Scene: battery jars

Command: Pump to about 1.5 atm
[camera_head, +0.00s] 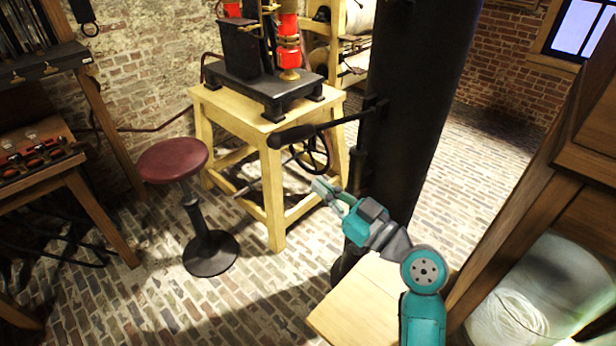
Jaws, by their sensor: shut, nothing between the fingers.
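A dark pump-like lever with a thick rounded grip (291,135) sticks out to the left from a bracket on a tall black cylinder (418,85). A slim dark upright tube (359,170) stands against the cylinder below the lever. My gripper (322,187) is at the end of my teal arm, below and slightly right of the lever's grip. It is shut and empty, and looks apart from the lever. I see no readable pressure gauge in this view.
A pale wooden table (222,107) carries a black machine with red coils (288,40); a spoked wheel (312,153) sits under it. A red-topped stool (173,159) stands left on brick floor. Wooden furniture (560,160) and a glass jar (545,290) are at right.

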